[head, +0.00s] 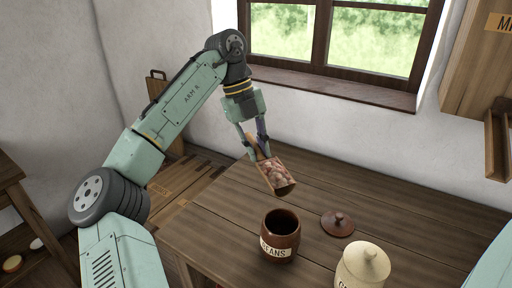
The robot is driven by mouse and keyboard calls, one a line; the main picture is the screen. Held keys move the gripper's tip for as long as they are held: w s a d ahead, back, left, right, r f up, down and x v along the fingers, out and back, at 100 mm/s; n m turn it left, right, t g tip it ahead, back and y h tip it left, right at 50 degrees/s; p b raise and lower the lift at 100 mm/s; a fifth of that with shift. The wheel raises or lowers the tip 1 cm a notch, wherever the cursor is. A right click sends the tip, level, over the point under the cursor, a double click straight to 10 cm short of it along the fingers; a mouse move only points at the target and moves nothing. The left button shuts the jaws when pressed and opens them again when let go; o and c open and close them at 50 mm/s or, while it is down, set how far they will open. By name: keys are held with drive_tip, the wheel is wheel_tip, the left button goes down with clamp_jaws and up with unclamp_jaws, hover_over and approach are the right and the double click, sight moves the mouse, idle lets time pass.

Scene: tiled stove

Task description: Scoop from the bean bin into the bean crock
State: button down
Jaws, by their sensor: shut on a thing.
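My gripper (259,149) is shut on the handle of a wooden scoop (276,177) and holds it above the table. The scoop is tilted with its mouth down to the right, and pinkish-brown beans show in it. The bean crock (281,236) is a brown pot labelled "BEANS", open at the top, standing on the table below the scoop. The scoop is above and apart from its rim. A brown lid (338,223) with a knob lies on the table to the right of the crock.
A cream lidded jar (362,266) stands on the wooden table (400,215) at the front, right of the crock. A window with a wooden sill (330,92) is behind. A wooden cabinet (480,65) hangs at the right. The table's back right is clear.

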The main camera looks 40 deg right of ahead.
drive_tip(key=shift+t, duration=0.5)
drive_tip(key=x, duration=0.5)
drive_tip(key=shift+w+a+f, duration=0.15)
drive_tip(key=shift+w+a, duration=0.15)
drive_tip(key=shift+a, duration=0.1)
